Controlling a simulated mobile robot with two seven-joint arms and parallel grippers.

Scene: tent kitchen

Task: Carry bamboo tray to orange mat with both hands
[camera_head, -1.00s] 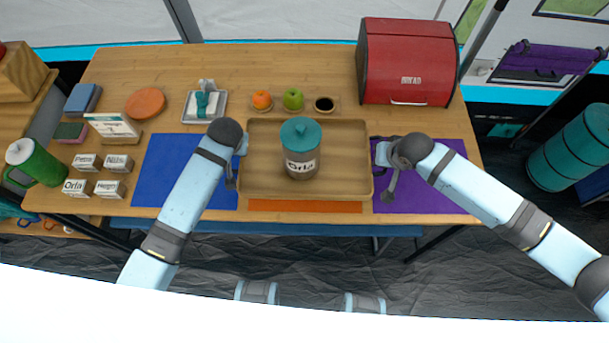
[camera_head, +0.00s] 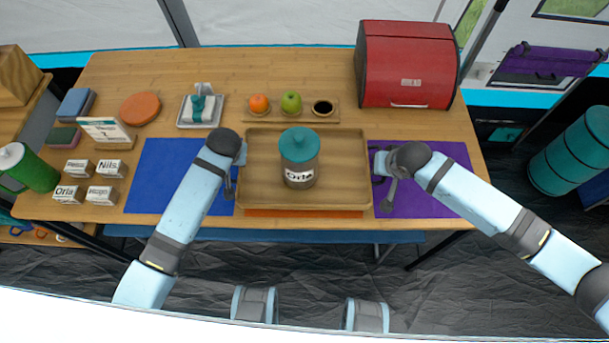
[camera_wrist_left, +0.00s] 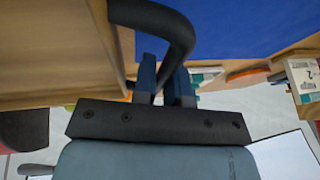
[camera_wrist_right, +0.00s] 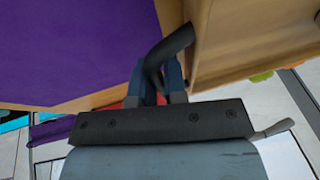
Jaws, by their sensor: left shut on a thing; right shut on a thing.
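The bamboo tray (camera_head: 345,172) is level over the orange mat (camera_head: 305,213), which shows only as a thin strip along the tray's front edge. A teal-lidded jar (camera_head: 299,160) labelled "Orla" stands upright in the tray. My left gripper (camera_head: 238,168) is shut on the tray's left handle; the dark handle (camera_wrist_left: 170,25) sits between the fingers in the left wrist view. My right gripper (camera_head: 381,168) is shut on the right handle; that handle (camera_wrist_right: 170,48) shows in the right wrist view. I cannot tell whether the tray's underside touches the mat.
A blue mat (camera_head: 165,180) lies left and a purple mat (camera_head: 440,195) right. Behind the tray is a small board (camera_head: 335,116) with an orange, a green apple and a dark cup. A red bread box (camera_head: 408,65) stands back right. Labelled blocks (camera_head: 68,194) stand left.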

